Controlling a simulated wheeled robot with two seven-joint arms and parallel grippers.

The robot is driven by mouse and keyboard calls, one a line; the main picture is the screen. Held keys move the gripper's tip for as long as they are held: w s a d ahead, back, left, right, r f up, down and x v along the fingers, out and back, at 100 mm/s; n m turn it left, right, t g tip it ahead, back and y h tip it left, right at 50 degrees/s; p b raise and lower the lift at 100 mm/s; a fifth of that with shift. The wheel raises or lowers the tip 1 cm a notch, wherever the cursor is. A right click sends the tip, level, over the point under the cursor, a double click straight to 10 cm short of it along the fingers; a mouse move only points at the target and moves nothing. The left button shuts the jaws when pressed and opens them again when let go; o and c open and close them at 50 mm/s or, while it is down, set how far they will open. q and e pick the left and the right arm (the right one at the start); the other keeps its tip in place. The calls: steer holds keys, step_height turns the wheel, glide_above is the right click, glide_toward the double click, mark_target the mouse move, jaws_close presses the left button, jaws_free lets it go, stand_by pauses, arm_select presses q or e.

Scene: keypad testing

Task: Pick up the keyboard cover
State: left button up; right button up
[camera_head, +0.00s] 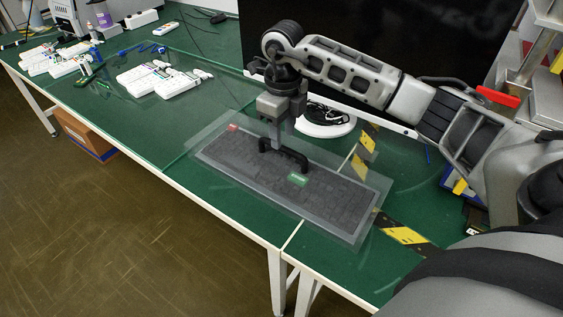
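A clear keyboard cover (210,137) lies over a dark grey keyboard (238,157) on the green table. The cover's see-through edge reaches past the keyboard on several sides. A black arched handle (298,158) stands on the cover near its middle. My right gripper (277,147) points down from above, with its fingertips at the middle of the handle. I cannot tell whether the fingers are closed on it, as they overlap in this view. I cannot tell if the cover touches the keyboard. My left gripper is out of view.
A large black monitor (375,40) stands behind the keyboard on a white base (325,122). Yellow-black tape (404,235) marks the table at right. Several white devices (160,79) lie at left. A cardboard box (86,136) is under the table.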

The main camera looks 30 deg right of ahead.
mark_target(282, 161)
step_height(282, 161, down, 5)
steer(key=shift+w+f+p, duration=0.1)
steer(key=shift+f+p, duration=0.05)
steer(key=shift+p, duration=0.2)
jaws_close()
